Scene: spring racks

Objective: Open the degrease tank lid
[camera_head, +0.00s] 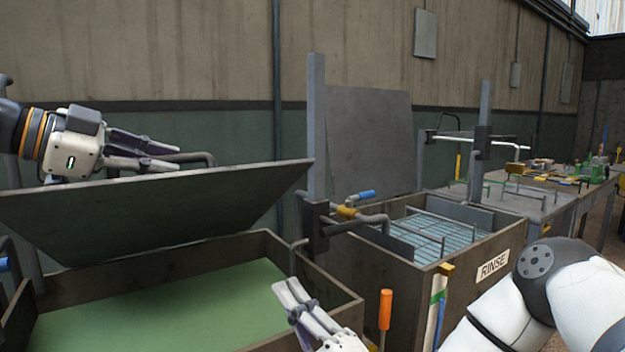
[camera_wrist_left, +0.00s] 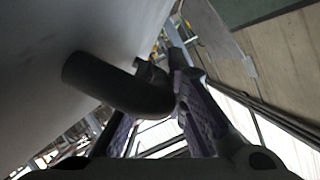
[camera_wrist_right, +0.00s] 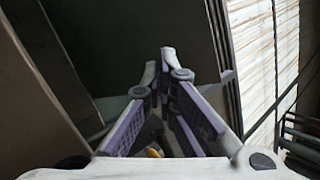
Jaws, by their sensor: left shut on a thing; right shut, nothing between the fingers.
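The degrease tank lid (camera_head: 170,207) is a dark flat panel, tilted up above the open tank (camera_head: 330,290) with green liquid (camera_head: 170,310) inside. A dark bent pipe handle (camera_head: 195,157) stands on the lid's upper face. My left gripper (camera_head: 160,155) is at that handle. In the left wrist view the handle (camera_wrist_left: 120,88) runs between the fingers (camera_wrist_left: 175,85), which are shut on it. My right gripper (camera_head: 285,295) is shut and empty over the tank's right part, below the lid. Its closed fingertips also show in the right wrist view (camera_wrist_right: 167,55).
The rinse tank (camera_head: 400,275) stands to the right, with a wire rack (camera_head: 440,235) and an upright lid (camera_head: 368,135). A post (camera_head: 316,130) and a blue-handled valve (camera_head: 360,198) stand between the tanks. An orange-handled tool (camera_head: 385,308) hangs at the front.

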